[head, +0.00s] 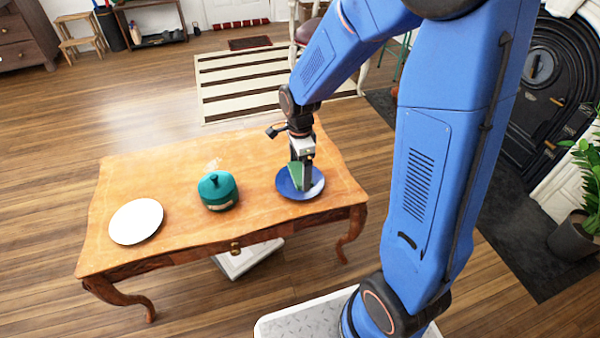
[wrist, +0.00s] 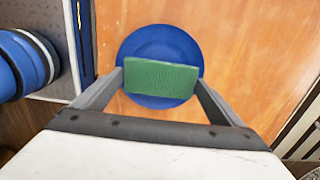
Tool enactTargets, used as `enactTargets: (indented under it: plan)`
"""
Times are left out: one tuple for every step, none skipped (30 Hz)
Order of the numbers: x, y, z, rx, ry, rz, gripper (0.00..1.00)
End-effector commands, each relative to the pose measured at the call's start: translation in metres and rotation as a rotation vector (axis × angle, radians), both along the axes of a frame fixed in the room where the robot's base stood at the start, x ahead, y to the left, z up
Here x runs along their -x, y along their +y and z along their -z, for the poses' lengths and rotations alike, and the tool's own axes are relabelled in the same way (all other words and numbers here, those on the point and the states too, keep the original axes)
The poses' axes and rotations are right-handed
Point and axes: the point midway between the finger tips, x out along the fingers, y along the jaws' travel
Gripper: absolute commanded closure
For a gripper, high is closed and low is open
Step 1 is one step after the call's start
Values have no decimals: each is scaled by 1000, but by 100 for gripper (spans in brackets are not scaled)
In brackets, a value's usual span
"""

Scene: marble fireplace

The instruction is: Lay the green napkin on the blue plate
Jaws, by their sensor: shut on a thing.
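The blue plate (head: 287,188) lies on the right part of the wooden table in the head view. It also shows in the wrist view (wrist: 160,42), behind the napkin. The green napkin (wrist: 160,79) is a flat, folded piece held between the two fingers of my gripper (wrist: 161,82). In the head view the napkin (head: 294,173) shows as a green strip at my gripper (head: 302,182), over the plate. The napkin hides part of the plate in the wrist view. I cannot tell whether the napkin touches the plate.
The wooden table (head: 160,178) also carries a teal lidded pot (head: 218,191) in the middle and a white plate (head: 136,221) at the left. Bare tabletop lies between them. A white box-like thing (head: 247,259) is low under the table. A potted plant (head: 578,225) stands at the right.

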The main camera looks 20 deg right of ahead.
Motion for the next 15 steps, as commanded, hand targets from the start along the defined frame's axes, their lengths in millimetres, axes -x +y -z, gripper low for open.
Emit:
enactTargets:
  plan:
    - [1, 0, 8, 1, 3, 0, 30]
    - [1, 0, 12, 1, 4, 0, 30]
    - [1, 0, 17, 1, 4, 0, 30]
    - [1, 0, 19, 0, 3, 0, 30]
    - [1, 0, 20, 0, 2, 0, 30]
    - [0, 0, 21, 0, 0, 0, 30]
    - [0, 0, 21, 0, 0, 0, 30]
    - [0, 0, 20, 0, 0, 0, 30]
    - [0, 0, 20, 0, 0, 0, 30]
    - [0, 0, 20, 0, 0, 0, 30]
    - [0, 0, 20, 0, 0, 0, 30]
    - [0, 0, 20, 0, 0, 0, 30]
    - [0, 0, 21, 0, 0, 0, 30]
    - [0, 0, 21, 0, 0, 0, 30]
    - [0, 0, 22, 0, 1, 0, 30]
